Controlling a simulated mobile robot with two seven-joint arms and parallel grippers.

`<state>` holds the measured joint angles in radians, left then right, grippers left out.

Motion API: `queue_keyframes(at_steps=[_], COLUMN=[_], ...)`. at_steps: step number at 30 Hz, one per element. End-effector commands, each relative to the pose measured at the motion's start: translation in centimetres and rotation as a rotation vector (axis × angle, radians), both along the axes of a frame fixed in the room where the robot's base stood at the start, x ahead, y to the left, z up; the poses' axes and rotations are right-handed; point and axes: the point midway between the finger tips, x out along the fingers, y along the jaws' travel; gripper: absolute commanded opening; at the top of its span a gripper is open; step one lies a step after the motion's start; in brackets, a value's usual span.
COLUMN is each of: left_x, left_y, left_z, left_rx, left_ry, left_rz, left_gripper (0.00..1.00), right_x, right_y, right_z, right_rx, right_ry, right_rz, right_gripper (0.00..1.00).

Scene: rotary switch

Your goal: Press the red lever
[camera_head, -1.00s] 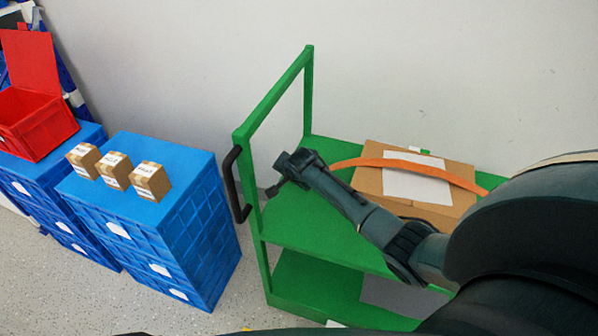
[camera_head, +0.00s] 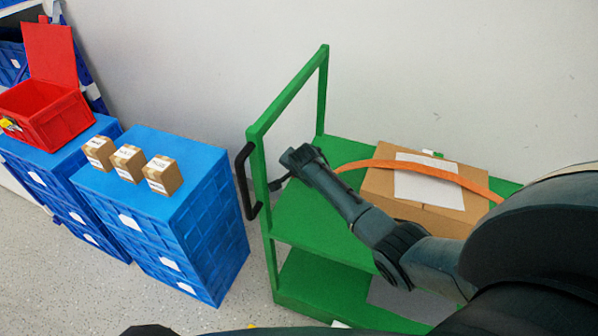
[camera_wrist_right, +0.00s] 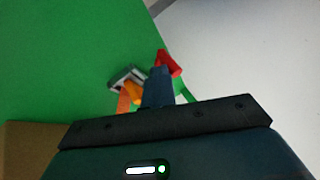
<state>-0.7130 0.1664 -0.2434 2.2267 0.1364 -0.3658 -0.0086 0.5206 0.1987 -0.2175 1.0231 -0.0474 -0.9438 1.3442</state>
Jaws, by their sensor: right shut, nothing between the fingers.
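A small red lever (camera_wrist_right: 168,63) shows in the right wrist view, just beyond the tip of my right gripper. I cannot tell whether they touch. My right gripper (camera_wrist_right: 158,72) is shut and empty, its dark fingers together. In the head view, my right gripper (camera_head: 279,184) is over the left end of the green cart (camera_head: 300,215), near its upright frame. The lever is not visible in the head view. A dark part of mine shows at the bottom left edge there, but my left gripper is not in view.
A grey piece (camera_wrist_right: 128,77) and an orange strap (camera_wrist_right: 124,101) lie beside my fingers. The strap crosses a cardboard box (camera_head: 400,214) on the cart. Blue crates (camera_head: 190,230) carry three small boxes (camera_head: 127,163); a red bin (camera_head: 50,120) stands further left.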

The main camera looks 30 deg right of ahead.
Motion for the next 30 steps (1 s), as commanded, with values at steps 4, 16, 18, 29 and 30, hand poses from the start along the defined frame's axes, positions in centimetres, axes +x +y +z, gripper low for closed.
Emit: queue_keyframes(at_steps=[4,16,18,29,30], left_x=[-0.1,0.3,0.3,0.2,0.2], left_y=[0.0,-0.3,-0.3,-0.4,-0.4], left_z=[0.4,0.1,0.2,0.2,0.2], left_rx=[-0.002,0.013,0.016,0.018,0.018], left_ry=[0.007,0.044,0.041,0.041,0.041], left_rz=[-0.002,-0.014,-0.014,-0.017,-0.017], left_gripper=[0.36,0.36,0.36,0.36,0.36], right_x=[0.3,0.1,0.0,0.0,0.0], right_y=[0.2,0.1,0.0,0.0,0.0], right_z=[1.9,8.9,9.5,10.1,10.1], right_rx=[0.003,0.001,0.001,0.000,0.000], right_ry=[-0.013,-0.007,-0.004,-0.002,-0.002], right_rz=[0.003,0.001,0.000,0.000,0.000], right_gripper=[0.00,0.00,0.00,0.00,0.00])
